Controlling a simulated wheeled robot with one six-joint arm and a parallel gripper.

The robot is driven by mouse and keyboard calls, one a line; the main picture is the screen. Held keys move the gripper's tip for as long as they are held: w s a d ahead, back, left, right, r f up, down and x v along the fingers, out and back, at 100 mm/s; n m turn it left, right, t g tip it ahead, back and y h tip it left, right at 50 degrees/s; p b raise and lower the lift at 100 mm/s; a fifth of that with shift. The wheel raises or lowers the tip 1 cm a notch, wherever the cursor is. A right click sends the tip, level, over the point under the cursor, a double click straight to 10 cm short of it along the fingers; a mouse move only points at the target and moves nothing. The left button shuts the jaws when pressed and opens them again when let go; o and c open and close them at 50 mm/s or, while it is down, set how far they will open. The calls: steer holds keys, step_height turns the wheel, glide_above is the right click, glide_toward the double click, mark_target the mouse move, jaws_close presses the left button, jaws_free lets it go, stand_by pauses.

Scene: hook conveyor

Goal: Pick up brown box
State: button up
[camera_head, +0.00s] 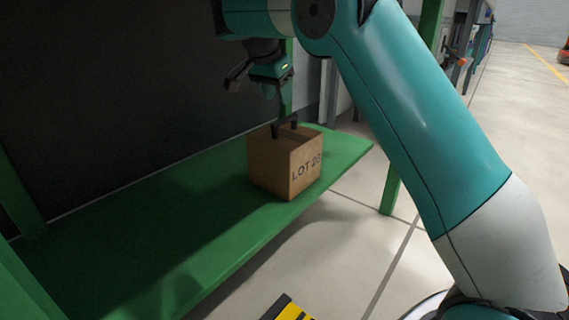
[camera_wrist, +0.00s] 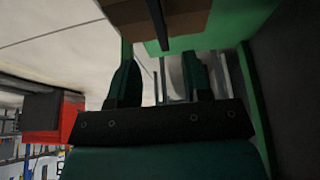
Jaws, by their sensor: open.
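The brown box (camera_head: 274,172) sits upright on a green shelf (camera_head: 150,220), near its right end. It is marked "LOT 20" and has a dark handle (camera_head: 285,127) on top. My gripper (camera_head: 257,84) is above the box and slightly to its left in the head view, apart from it. In the wrist view my gripper (camera_wrist: 162,75) shows two separate fingers with nothing held between them. Part of the brown box (camera_wrist: 190,16) shows at the top of that view, with a dark bar in front of it, likely the handle.
A dark panel (camera_head: 120,90) stands behind the shelf, framed by green posts. A green leg (camera_head: 390,188) stands right of the shelf. A yellow-black striped piece (camera_head: 291,309) is on the floor. The shelf left of the box is clear.

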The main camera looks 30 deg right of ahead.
mark_target(284, 119)
steer(key=b+x, duration=0.6)
steer(key=x, duration=0.3)
steer(key=shift+r, duration=0.15)
jaws_close()
steer(key=shift+a, duration=0.1)
stand_by(1.0)
